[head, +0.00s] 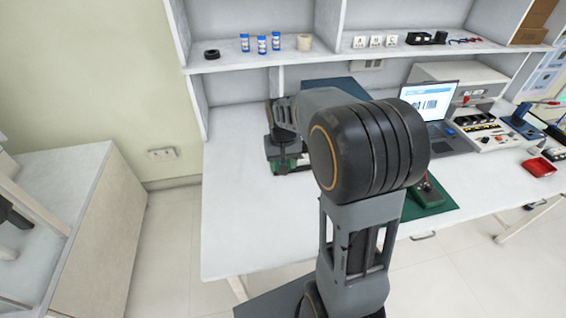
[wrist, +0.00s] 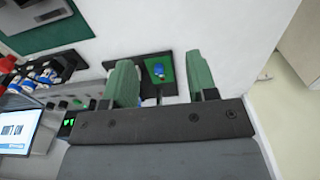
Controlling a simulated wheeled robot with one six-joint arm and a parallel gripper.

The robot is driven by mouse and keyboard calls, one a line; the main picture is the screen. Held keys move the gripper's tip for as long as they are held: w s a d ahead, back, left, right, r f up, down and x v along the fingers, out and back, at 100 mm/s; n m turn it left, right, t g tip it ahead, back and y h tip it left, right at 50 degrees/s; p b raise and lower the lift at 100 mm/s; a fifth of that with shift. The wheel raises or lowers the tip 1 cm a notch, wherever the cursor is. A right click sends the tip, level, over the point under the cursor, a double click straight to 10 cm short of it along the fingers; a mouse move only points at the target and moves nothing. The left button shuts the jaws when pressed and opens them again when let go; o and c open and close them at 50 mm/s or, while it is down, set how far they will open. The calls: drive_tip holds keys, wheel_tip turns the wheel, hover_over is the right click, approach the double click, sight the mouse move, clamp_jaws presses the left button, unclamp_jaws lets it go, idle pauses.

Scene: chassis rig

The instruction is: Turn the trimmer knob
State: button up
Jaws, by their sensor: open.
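A small blue part with a pale lower tip, which looks like the trimmer knob (wrist: 158,70), sits on a green board (wrist: 151,62) with a dark surround in the wrist view. My gripper (wrist: 158,62) is open, its two green fingers apart, one on each side of the blue part in the picture. Nothing is held between them. I cannot tell how far the fingertips are from the knob. In the head view my arm hides most of this spot; only dark and green pieces show at the bench's left part, and the knob cannot be made out.
The white bench (head: 236,215) is bare at front left. A laptop (head: 428,101), an instrument panel (head: 487,130) and a red tray (head: 538,167) stand to the right. A green mat (head: 438,208) lies behind my arm. A shelf (head: 230,62) with small bottles runs above.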

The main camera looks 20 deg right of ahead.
drive_tip(key=shift+w+d+f+m, duration=0.75)
drive_tip(key=shift+w+d+m, duration=0.75)
drive_tip(key=shift+w, duration=2.35)
drive_tip(key=shift+w+d+f+m, duration=0.95)
drive_tip(key=shift+w+d, duration=0.85)
drive_tip(key=shift+w, duration=2)
wheel_tip(320, 180, down, 12)
drive_tip(key=shift+f+b, duration=0.2)
drive_tip(key=shift+b, duration=0.1)
